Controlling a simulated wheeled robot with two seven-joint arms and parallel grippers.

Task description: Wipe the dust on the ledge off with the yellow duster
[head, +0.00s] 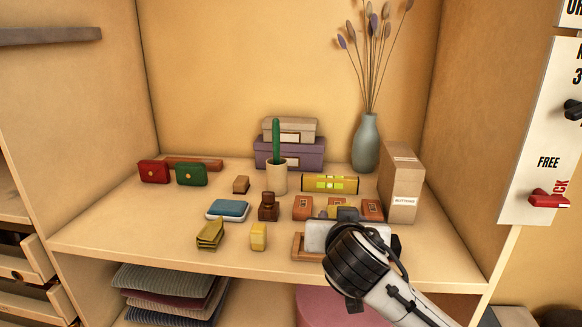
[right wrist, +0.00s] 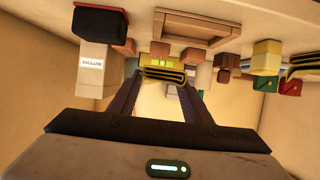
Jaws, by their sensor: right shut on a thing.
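The wooden ledge (head: 150,227) runs across the head view with many small items on it. My right gripper (head: 347,212) reaches in from the lower right, over the right half of the ledge. In the right wrist view, its fingers (right wrist: 162,84) are shut on a folded yellow duster (right wrist: 165,75) with dark stripes. In the head view the gripper mostly hides the duster. Another folded yellow piece (head: 210,236) lies at the ledge's front left. I cannot make out a dust patch. My left gripper is not in view.
Near my right gripper are a wooden tray (head: 298,248), orange boxes (head: 302,207), a spirit level (head: 318,183) and a tall carton (head: 402,190). A yellow block (head: 258,237) and blue-topped box (head: 228,209) stand left. A vase (head: 367,145) stands behind. The front left ledge is bare.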

